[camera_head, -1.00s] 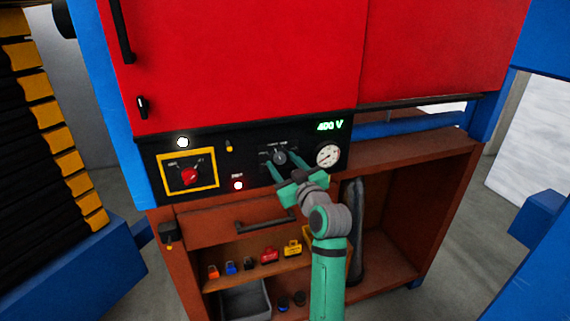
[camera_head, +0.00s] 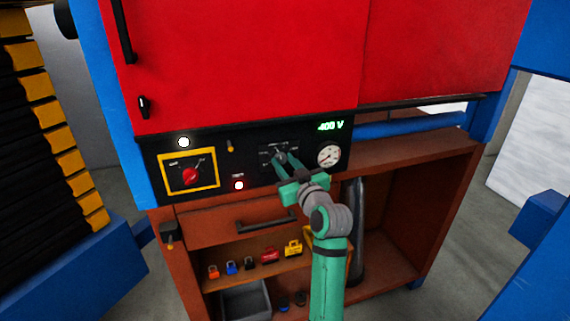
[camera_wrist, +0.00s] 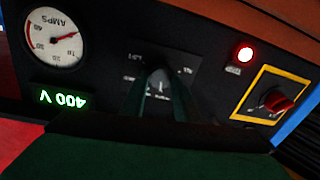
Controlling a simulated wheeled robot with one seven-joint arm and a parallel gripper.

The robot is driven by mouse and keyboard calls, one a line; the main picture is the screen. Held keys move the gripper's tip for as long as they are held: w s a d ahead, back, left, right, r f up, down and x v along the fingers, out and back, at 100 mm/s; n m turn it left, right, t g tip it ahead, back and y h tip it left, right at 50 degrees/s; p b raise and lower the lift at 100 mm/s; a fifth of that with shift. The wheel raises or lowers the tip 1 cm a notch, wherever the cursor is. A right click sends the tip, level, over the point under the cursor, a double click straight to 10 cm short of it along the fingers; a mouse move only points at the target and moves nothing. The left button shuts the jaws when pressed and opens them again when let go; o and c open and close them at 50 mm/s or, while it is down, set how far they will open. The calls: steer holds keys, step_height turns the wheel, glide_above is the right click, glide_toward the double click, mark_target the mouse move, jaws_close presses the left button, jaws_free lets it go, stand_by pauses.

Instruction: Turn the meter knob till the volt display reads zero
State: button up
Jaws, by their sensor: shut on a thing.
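The meter knob (camera_head: 279,158) is a small grey knob on a dark plate in the middle of the black panel. My green gripper (camera_head: 281,161) is shut on it, with a finger on either side. In the wrist view the fingers (camera_wrist: 160,92) meet around the knob and hide most of it, so its pointer cannot be read. The volt display (camera_head: 330,126) glows green and reads 400 V. It shows upside down in the wrist view (camera_wrist: 64,101).
A round amps gauge (camera_head: 329,156) sits right of the knob. A red rotary switch (camera_head: 190,176) on a yellow plate is at left, with a lit red lamp (camera_head: 239,185) between. A drawer handle (camera_head: 265,221) juts out below.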

steer(key=m, duration=0.4)
steer(key=shift+w, duration=0.1)
steer(key=shift+f+m+t, duration=0.1)
steer(key=shift+m+t, duration=0.3)
steer(key=shift+m, duration=1.4)
steer(key=o, duration=1)
steer(key=shift+o, duration=0.2)
